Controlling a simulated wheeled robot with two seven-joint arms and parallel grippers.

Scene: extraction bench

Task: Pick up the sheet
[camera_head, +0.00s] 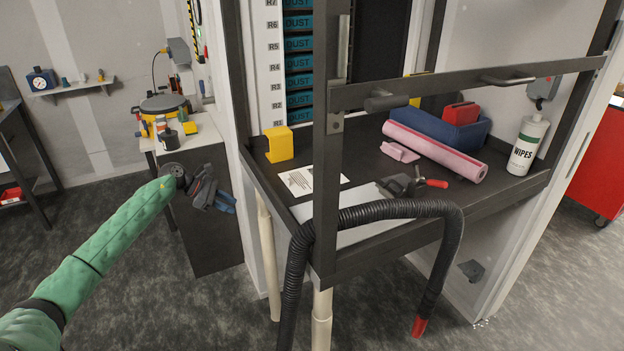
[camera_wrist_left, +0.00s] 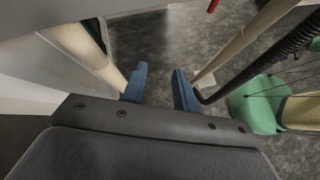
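A white printed sheet (camera_head: 313,180) lies flat on the dark bench top, left of centre. A larger pale, plain sheet or plate (camera_head: 345,218) lies in front of it at the bench's front edge, partly hidden by the frame post and black hose. I cannot tell which one the task names. My left gripper (camera_head: 226,203) is outside the bench on its left, lower than the top and apart from both. Its blue fingers (camera_wrist_left: 160,88) stand apart with nothing between them in the left wrist view. My right gripper is not in view.
A black frame with a post (camera_head: 327,150) and crossbar encloses the bench front. A black hose (camera_head: 375,212) loops over its edge. A black clamp (camera_head: 402,184), pink roll (camera_head: 435,150), yellow block (camera_head: 279,145) and wipes bottle (camera_head: 528,145) stand on the top.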

